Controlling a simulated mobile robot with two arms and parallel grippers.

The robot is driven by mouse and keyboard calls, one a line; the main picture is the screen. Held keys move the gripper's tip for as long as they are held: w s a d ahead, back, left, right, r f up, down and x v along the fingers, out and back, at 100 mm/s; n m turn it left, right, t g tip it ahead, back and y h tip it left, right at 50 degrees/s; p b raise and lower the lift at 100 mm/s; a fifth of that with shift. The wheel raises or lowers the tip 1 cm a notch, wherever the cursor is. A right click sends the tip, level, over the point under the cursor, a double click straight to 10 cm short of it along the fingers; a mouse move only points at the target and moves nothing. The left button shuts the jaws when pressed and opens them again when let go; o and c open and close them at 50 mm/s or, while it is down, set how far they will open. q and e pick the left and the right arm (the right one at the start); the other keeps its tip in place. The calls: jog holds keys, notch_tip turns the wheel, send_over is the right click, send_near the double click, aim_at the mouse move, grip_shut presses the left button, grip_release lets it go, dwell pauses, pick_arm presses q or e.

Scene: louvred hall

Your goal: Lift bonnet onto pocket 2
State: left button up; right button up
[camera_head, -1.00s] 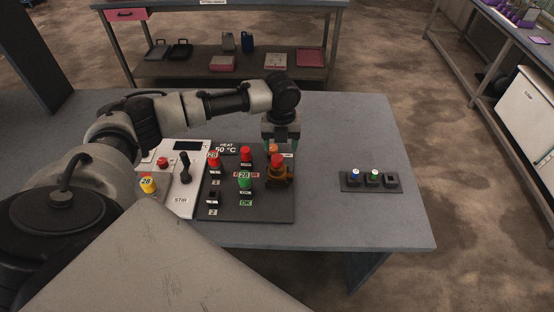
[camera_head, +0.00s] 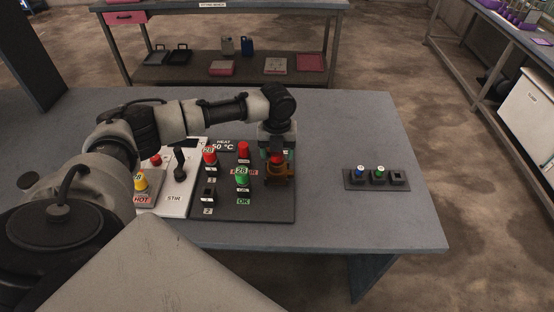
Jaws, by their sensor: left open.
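No part carries the name bonnet; a brown valve-like piece (camera_head: 279,175) with a red top (camera_head: 277,160) stands at the right of the dark panel (camera_head: 270,208) and may be it. My left gripper (camera_head: 276,155) points down at this piece, open, with its fingers around or just behind the red top; the overlap hides which. A small black socket (camera_head: 208,192) stands at the panel's lower left, above a label "2" (camera_head: 208,211); it looks empty. My right gripper is out of view.
Red knobs (camera_head: 209,156) and a green knob (camera_head: 242,175) stand on the panel beside the gripper. A white STIR panel (camera_head: 176,198) adjoins it. A block (camera_head: 352,183) with blue and green caps and one capless post stands right. The grey table (camera_head: 340,225) is clear between.

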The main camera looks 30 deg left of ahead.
pick_arm(q)
jog(key=shift+f, duration=0.75)
jog(key=shift+p, duration=0.35)
grip_shut()
